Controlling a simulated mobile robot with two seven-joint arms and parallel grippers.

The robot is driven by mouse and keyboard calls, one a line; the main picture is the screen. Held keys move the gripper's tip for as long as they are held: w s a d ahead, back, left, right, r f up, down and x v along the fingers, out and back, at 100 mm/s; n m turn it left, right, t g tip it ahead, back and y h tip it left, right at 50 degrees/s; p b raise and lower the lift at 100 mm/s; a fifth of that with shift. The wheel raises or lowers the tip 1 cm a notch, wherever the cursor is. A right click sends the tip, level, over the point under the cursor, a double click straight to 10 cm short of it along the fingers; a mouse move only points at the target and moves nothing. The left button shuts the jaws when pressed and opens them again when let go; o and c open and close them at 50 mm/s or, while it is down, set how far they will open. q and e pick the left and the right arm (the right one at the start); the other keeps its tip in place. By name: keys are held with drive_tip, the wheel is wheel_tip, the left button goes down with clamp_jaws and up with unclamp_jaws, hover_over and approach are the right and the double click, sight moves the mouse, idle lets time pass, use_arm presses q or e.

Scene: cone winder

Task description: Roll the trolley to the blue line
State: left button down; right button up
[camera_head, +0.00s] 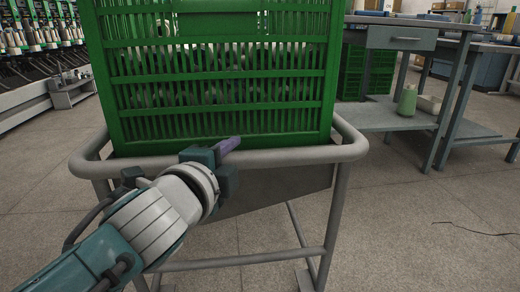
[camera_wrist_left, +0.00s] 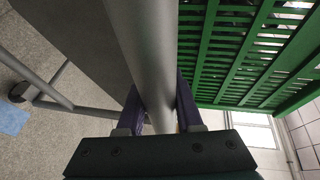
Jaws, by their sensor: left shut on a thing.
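The trolley (camera_head: 345,150) is a grey tube frame in the middle of the head view, with its near rail running across in front of me. A large green slatted crate (camera_head: 220,140) stands on it, holding several pale, rounded things. My left gripper (camera_head: 225,158) is at the near rail. In the left wrist view its purple fingers lie on both sides of the grey rail (camera_wrist_left: 152,55), shut on it. A blue patch (camera_wrist_left: 12,118) shows on the floor at the left edge of that view; I cannot tell whether it is the blue line. My right gripper is out of view.
A grey workbench (camera_head: 400,40) with a lower shelf stands to the right, a pale green bottle (camera_head: 407,100) on that shelf. The winding machine (camera_head: 45,50) is at the far left. A dark cable (camera_head: 475,229) lies on the floor at right. Floor beside the trolley is mostly clear.

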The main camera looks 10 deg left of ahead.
use_arm(q)
drive_tip(key=c, duration=0.6)
unclamp_jaws()
drive_tip(key=shift+s+a+r+p, duration=0.1)
drive_tip(key=shift+s+r+p, duration=0.05)
drive_tip(key=shift+s+p, duration=0.25)
drive_tip(key=p+v, duration=0.4)
drive_tip(key=v, duration=0.5)
